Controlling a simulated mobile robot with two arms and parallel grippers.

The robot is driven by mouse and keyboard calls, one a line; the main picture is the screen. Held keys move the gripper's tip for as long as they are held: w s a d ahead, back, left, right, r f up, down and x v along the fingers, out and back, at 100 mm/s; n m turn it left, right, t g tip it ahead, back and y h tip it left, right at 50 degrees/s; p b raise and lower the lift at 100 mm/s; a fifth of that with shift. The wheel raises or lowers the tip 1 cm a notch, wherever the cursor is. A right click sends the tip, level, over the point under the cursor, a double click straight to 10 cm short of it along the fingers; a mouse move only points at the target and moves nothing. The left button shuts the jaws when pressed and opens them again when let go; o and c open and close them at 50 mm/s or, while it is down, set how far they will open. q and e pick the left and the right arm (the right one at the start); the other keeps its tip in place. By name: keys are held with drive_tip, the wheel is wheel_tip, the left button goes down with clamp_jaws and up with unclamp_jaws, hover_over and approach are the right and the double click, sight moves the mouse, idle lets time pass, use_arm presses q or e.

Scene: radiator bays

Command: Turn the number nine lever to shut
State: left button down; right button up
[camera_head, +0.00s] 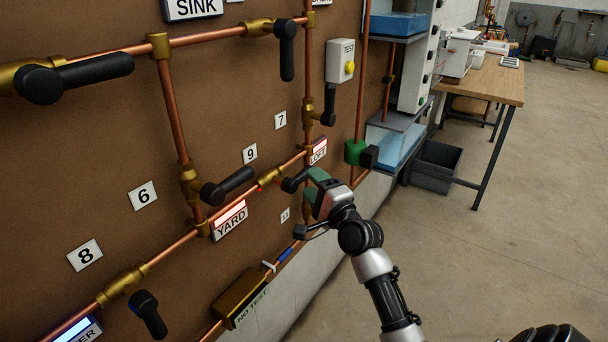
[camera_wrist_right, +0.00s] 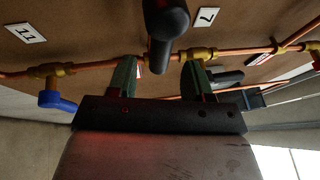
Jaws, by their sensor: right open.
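The number nine label (camera_head: 250,153) is on the brown wall board. My left gripper is out of view.
Close by are the number six lever (camera_head: 226,187), the number seven lever (camera_head: 328,105) and a green valve block (camera_head: 356,152). A YARD sign (camera_head: 230,220) and a brass box (camera_head: 240,297) are lower. A wooden table (camera_head: 490,80) stands right; the floor before it is clear.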

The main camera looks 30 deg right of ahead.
drive_tip(key=shift+w+r, duration=0.2)
drive_tip(key=shift+w, duration=0.85)
drive_tip(key=shift+w+r, duration=0.15)
drive_tip(key=shift+w, duration=0.85)
clamp_jaws()
